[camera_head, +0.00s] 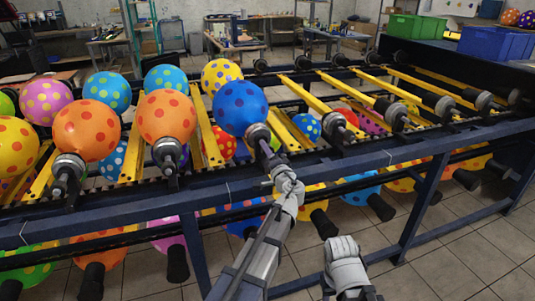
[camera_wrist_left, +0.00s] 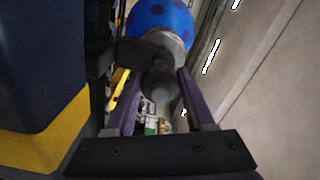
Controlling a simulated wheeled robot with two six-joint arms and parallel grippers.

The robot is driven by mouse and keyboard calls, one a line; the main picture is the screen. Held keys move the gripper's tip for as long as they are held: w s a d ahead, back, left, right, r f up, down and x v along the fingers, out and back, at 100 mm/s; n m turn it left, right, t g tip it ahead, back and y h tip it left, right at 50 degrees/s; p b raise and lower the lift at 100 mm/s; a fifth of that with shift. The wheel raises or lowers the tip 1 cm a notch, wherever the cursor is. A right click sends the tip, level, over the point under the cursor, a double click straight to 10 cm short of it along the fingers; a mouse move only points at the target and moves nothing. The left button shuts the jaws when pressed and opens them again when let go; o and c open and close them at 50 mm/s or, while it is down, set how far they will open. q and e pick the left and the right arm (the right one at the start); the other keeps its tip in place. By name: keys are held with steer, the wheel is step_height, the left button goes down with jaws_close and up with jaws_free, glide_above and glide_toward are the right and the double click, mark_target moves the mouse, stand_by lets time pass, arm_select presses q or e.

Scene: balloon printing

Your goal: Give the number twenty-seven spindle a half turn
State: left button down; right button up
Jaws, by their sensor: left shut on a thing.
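A blue balloon with darker dots (camera_head: 241,107) sits on a spindle (camera_head: 259,135) at the front rail of the rack. My left gripper (camera_head: 281,174) is at the near end of this spindle, below the balloon. In the left wrist view, the purple fingers of my left gripper (camera_wrist_left: 158,88) stand on either side of the dark round spindle end (camera_wrist_left: 160,83), shut on it. The blue balloon (camera_wrist_left: 160,18) shows beyond it. I can read no number on the spindle. My right gripper (camera_head: 346,260) is low in front of the rack, away from the spindles; its fingers cannot be made out.
Orange balloons (camera_head: 87,130) on neighbouring spindles stand to the left. Bare spindles (camera_head: 391,114) continue to the right along yellow bars. The dark blue front beam (camera_head: 390,158) runs below the spindle row, with more balloons hanging underneath. Tiled floor (camera_head: 450,245) is free at the lower right.

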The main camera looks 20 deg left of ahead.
arm_select(q)
steer(key=shift+m, duration=0.9)
steer(key=shift+c, duration=1.3)
jaws_free()
steer(key=v, duration=0.7)
steer(key=shift+s+d, duration=0.25)
steer(key=shift+s, duration=0.1)
